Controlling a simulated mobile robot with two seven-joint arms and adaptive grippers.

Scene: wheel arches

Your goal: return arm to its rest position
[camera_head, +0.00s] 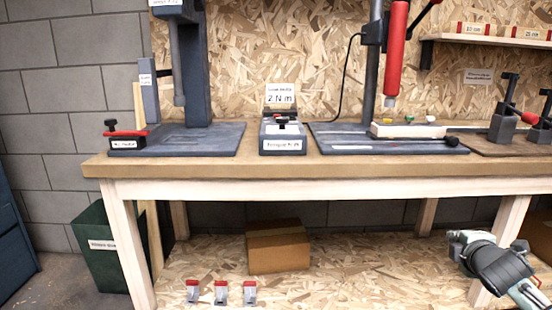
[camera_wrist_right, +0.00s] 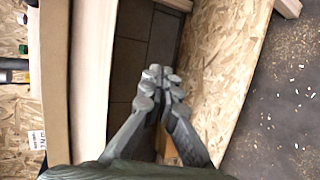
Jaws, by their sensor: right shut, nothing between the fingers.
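My right arm enters the head view at the lower right, in front of the workbench's right leg. My right gripper (camera_head: 533,295) shows there as grey fingers at the frame's lower edge. In the right wrist view the gripper (camera_wrist_right: 161,85) has its fingertips together, with nothing between them. The fingers point toward the gap between the bench top's edge and the lower shelf. My left gripper is not in view.
The wooden workbench (camera_head: 210,171) carries a dark press (camera_head: 192,75), a torque tester (camera_head: 283,135) and a red screwdriver stand (camera_head: 395,55). Its lower shelf (camera_head: 345,285) holds a cardboard box (camera_head: 278,248) and several red-topped pieces. A green bin (camera_head: 98,235) stands left.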

